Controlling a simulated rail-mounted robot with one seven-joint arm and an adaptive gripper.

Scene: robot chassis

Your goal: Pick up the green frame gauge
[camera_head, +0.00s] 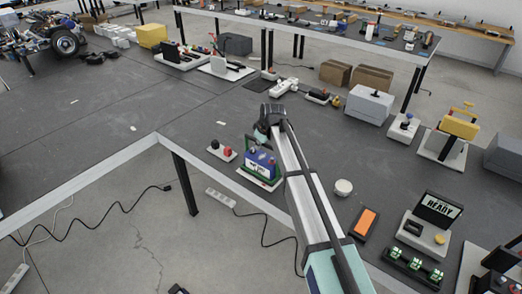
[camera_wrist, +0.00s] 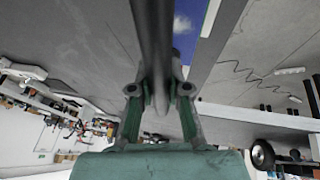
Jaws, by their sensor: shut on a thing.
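The green frame gauge (camera_head: 262,166) has a green frame around a blue and white body. It stands at or just above a pale plate near the front edge of the dark table. My gripper (camera_head: 264,134) comes down on its top and partly hides it. In the wrist view my gripper (camera_wrist: 159,88) is closed around a dark round bar, which I take as the gauge's handle. I cannot tell whether the gauge is clear of the plate.
A small plate with a red and a black knob (camera_head: 222,151) stands just left of the gauge. The table at left is mostly clear.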

